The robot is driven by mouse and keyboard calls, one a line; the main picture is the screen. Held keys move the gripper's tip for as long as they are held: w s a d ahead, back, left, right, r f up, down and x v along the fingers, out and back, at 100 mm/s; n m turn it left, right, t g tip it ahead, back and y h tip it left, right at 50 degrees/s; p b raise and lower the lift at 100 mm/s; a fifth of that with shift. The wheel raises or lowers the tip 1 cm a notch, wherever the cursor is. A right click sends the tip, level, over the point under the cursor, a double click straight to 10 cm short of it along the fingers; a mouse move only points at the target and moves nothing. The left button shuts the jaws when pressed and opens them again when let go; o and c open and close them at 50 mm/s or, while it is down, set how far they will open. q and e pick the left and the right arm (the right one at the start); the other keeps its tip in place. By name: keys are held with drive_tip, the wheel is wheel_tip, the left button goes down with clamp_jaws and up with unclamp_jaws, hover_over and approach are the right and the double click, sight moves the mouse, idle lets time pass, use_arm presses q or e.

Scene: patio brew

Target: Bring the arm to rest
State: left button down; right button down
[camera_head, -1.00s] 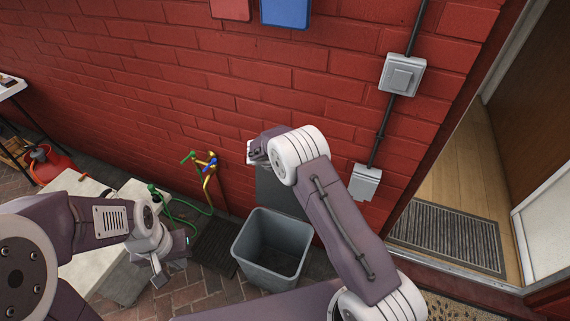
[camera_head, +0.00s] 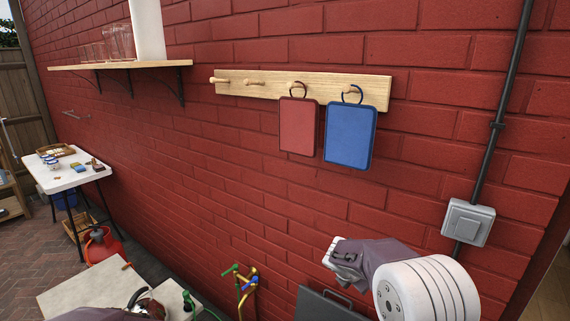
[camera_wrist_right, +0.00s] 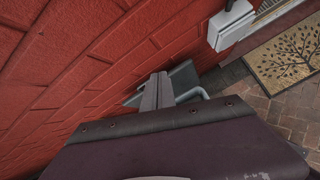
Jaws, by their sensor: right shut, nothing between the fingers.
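My right arm comes in at the lower right of the head view, bent in front of the red brick wall. Its fingers cannot be made out there. In the right wrist view my right gripper (camera_wrist_right: 157,92) is shut and empty, with its two grey fingers side by side near the wall. Nothing touches the fingers in that view.
A peg rail (camera_head: 230,82) holds a red board (camera_head: 299,126) and a blue board (camera_head: 348,136). A wall switch (camera_head: 468,222) is right of my arm. A grey bin (camera_wrist_right: 184,78) lies beyond the fingers. Taps (camera_head: 245,285), a white table (camera_head: 68,172) and a red gas bottle (camera_head: 103,246) stand left.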

drive_tip(key=s+a+f+m+g+y, duration=0.2)
drive_tip(key=s+f+m, duration=0.1)
drive_tip(key=s+m, duration=0.9)
drive_tip(key=s+a+f+m+g+y, duration=0.1)
drive_tip(key=s+f+m+g+y, duration=0.1)
drive_tip(key=s+m, duration=1)
drive_tip(key=s+f, duration=0.1)
drive_tip(key=s, duration=0.1)
drive_tip(key=shift+s+a+m+g+y, duration=0.3)
drive_tip(key=shift+s+a+m+y, duration=0.05)
drive_tip(key=shift+a+m+y, duration=0.05)
drive_tip(key=shift+s, duration=0.1)
drive_tip(key=shift+a, duration=0.1)
